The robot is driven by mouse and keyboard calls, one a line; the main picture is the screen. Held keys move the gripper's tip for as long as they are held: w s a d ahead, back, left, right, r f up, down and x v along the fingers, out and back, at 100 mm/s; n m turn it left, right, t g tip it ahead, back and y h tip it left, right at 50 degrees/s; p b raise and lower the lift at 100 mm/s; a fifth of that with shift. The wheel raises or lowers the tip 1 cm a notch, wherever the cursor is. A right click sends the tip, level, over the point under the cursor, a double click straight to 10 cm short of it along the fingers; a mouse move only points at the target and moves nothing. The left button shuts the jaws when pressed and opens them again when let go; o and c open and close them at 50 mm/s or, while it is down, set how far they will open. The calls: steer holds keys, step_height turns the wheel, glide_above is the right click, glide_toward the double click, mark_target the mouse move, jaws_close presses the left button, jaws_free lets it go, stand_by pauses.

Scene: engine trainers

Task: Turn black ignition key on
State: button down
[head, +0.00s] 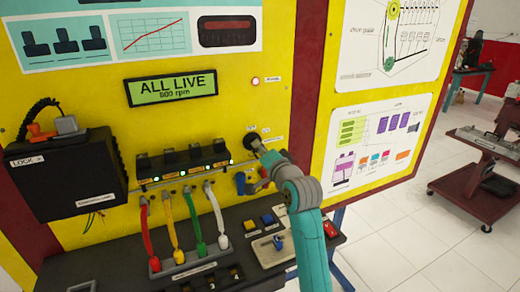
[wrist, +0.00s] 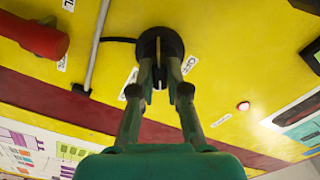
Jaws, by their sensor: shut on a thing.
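The black ignition key switch (head: 252,141) is on the yellow panel, right of the coil row. In the wrist view its round black body (wrist: 160,43) shows at the top middle. My gripper (wrist: 160,80) has its two fingers closed in on the key (wrist: 158,70), a thin piece between the fingertips at the switch face. In the head view my gripper (head: 258,149) reaches the switch from the lower right. The fingers hide most of the key, so its turn angle is hard to tell. The display (head: 171,87) reads ALL LIVE, 500 rpm.
A lit red lamp (head: 255,81) is above the switch. A row of black coils (head: 183,159) with green lights is to the left, with coloured leads below. A red cylindrical part (wrist: 35,36) is near the switch in the wrist view. A sloped console (head: 226,217) lies below.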

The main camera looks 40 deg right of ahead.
steer(key=shift+m, duration=0.3)
stand_by(0.4)
steer(key=c, duration=1.2)
jaws_free()
steer(key=shift+o, duration=0.2)
steer(key=v, duration=1.2)
steer(key=shift+s, duration=0.1)
